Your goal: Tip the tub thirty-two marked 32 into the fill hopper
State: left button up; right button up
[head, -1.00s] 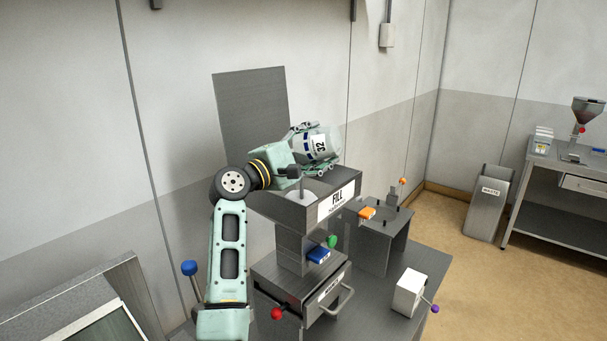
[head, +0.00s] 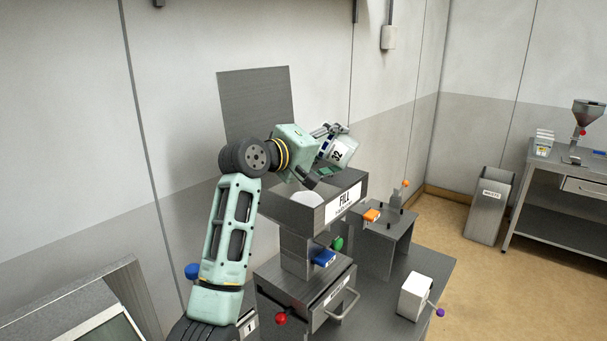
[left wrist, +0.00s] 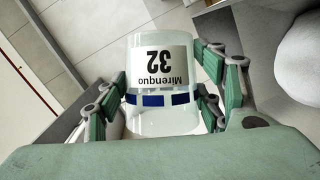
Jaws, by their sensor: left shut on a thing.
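The tub thirty-two (head: 345,144) is pale and translucent, with a white label marked 32 and a dark blue band. My left gripper (head: 328,152) is shut around its sides and holds it tilted, above the back edge of the fill hopper. In the left wrist view the tub (left wrist: 146,113) sits between the green finger pads and its label reads upside down. The fill hopper (head: 318,217) is a grey box with a FILL label and a pale round shape in its top. I cannot tell whether anything pours. My right gripper is not in view.
A white box (head: 415,297) stands at the bench's right. A small grey table (head: 385,245) stands behind.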

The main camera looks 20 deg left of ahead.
aim_at(351, 153)
pick_arm(q)
jog(key=m+p, duration=0.1)
jog(key=p, duration=0.1)
jog(key=d+m+g+y+p, duration=0.1)
jog(key=m+p, duration=0.1)
jog(key=shift+r+y, duration=0.3)
jog(key=shift+r, duration=0.05)
jog(key=shift+d+f+m+y, duration=0.2)
jog(key=shift+f+m+y, duration=0.1)
jog(key=shift+f+m, duration=0.45)
jog(key=d+m+y, duration=0.2)
jog(key=d+m, duration=0.1)
jog(key=shift+s+d+m+y, duration=0.15)
jog(key=shift+d+m+y, duration=0.1)
jog(key=shift+d+y, duration=0.1)
jog(key=shift+d+f+m+y, duration=0.45)
jog(key=shift+m+y, duration=0.1)
jog(key=shift+m, duration=0.35)
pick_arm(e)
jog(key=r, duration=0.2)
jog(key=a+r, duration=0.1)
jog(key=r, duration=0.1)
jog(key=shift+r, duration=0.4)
pick_arm(q)
jog(key=shift+d, duration=0.1)
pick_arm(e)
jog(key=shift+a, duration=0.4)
